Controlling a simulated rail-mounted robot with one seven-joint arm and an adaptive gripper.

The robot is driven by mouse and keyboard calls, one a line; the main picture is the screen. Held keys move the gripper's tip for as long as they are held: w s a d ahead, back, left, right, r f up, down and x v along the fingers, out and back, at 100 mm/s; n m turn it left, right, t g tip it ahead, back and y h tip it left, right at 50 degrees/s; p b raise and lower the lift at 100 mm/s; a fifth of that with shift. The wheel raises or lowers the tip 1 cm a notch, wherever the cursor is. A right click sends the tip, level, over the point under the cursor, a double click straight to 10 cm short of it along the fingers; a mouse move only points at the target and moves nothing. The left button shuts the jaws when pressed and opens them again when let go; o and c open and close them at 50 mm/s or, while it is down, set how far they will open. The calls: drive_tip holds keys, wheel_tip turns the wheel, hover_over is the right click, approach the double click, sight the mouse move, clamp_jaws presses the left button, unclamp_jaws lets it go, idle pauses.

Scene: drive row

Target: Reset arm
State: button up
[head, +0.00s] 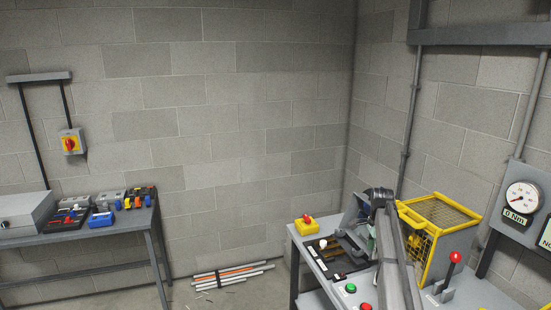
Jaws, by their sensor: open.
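A grey jointed arm (388,235), which looks like my own, rises from the bottom edge over the right bench. Its upper joint is near the bench fixture and the yellow cage. I cannot make out any gripper fingers; the arm and the fixture hide part of the space behind them. I see nothing held.
The right bench (294,255) carries a yellow mesh cage (438,222), a yellow box with a red button (306,224), green and red buttons and a red-knobbed lever (455,258). A dial gauge (521,198) is on the right. Rods (231,274) lie on the floor beside the left bench (90,234).

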drive_tip(key=s+a+f+n, duration=0.6)
drive_tip(key=s+a+f, duration=0.15)
drive_tip(key=s, duration=0.45)
drive_tip(key=s+a+f+n, duration=0.55)
drive_tip(key=s+f, duration=0.25)
drive_tip(key=s, duration=0.4)
drive_tip(key=s+a+f+n, duration=0.6)
drive_tip(key=s+a+f, duration=0.1)
drive_tip(key=s, duration=0.5)
drive_tip(key=s+f+g+b, duration=0.6)
drive_tip(key=s+f+b, duration=0.4)
drive_tip(key=s+f, duration=1.9)
drive_tip(key=shift+g, duration=0.4)
